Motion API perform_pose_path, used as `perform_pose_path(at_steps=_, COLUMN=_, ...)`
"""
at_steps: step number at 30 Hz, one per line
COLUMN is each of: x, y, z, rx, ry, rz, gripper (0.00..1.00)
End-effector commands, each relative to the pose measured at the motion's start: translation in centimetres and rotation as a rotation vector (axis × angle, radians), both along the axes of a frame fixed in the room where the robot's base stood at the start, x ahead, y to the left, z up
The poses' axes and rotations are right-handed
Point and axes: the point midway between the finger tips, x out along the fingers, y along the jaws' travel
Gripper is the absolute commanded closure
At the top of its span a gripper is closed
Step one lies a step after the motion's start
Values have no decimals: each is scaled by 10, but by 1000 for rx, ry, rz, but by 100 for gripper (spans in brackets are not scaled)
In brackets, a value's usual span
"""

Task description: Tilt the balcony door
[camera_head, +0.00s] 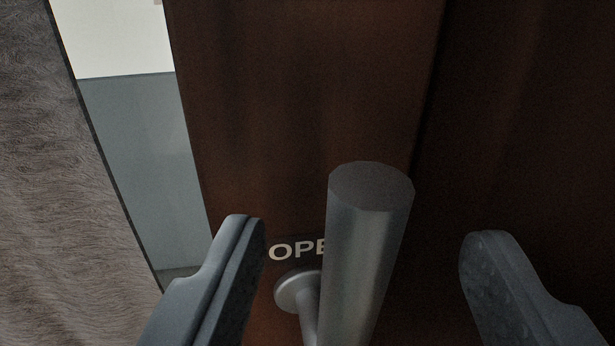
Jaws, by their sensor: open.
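The balcony door (300,90) fills the middle of the view as a dark brown wooden panel. Its grey metal handle (368,240) points up towards the camera, with a flat end on top. A round base (297,291) joins it to the door. White lettering reading "OPE" (293,251) shows behind the handle, its rest hidden. My gripper (364,250) is open, one finger on each side of the handle. The handle is between the fingers, with visible gaps on both sides, wider on the right. The lower part of the handle is cut off by the frame.
A brown-grey textured surface (55,190) runs down the left edge. Between it and the door is a narrow strip with a white upper part (115,40) and a blue-grey lower part (140,160). A darker brown panel (530,120) lies on the right.

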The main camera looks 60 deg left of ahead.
Motion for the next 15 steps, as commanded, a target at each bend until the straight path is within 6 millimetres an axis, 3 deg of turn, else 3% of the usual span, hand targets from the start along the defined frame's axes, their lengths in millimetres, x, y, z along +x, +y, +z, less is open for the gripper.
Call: perform_pose_path(at_steps=15, x=-2, y=-2, z=-1, rx=-1, ry=2, rz=2, gripper=45)
